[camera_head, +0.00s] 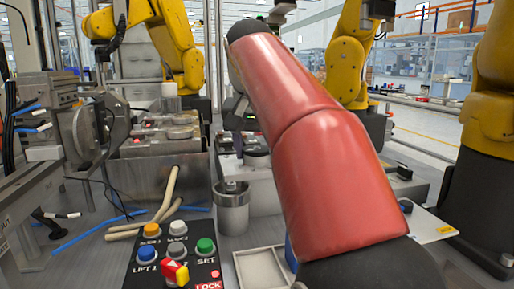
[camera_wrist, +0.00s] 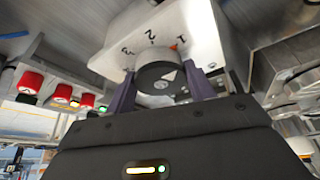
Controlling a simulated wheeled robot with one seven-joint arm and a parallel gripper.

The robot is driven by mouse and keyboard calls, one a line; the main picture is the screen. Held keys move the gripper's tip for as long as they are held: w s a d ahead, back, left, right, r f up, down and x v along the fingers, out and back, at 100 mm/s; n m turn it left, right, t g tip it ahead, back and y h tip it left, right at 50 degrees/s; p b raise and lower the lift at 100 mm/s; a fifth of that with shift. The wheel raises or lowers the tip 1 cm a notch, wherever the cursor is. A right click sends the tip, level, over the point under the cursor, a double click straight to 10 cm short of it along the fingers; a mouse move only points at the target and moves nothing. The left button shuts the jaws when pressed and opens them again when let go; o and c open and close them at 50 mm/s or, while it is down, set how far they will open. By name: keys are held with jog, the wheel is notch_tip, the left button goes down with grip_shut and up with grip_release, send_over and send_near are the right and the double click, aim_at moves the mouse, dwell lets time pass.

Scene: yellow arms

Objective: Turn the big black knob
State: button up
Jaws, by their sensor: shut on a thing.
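The big black knob (camera_wrist: 157,77) sticks out of a white box (camera_wrist: 175,32) marked with the numbers 1, 2 and 3, in the wrist view. A pale triangular mark shows on its face, and a small orange mark lies on the box near the number 1. My gripper (camera_wrist: 160,73) has one dark purple finger on each side of the knob and is shut on it. In the head view my red arm reaches forward over the bench and hides the gripper; I cannot clearly make out the knob there.
Several red buttons (camera_wrist: 67,92) stand on a panel left in the wrist view. In the head view, a button box (camera_head: 175,252), a metal cup (camera_head: 232,207) and an empty tray (camera_head: 262,268) are near my arm. Yellow robot arms stand behind and at right.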

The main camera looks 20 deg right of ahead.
jog(key=shift+m, duration=0.3)
jog(key=o, duration=1)
jog(key=shift+c, duration=0.2)
jog(key=shift+r, duration=0.1)
jog(key=v, duration=0.7)
jog(key=shift+r, duration=0.25)
jog(key=shift+a, duration=0.15)
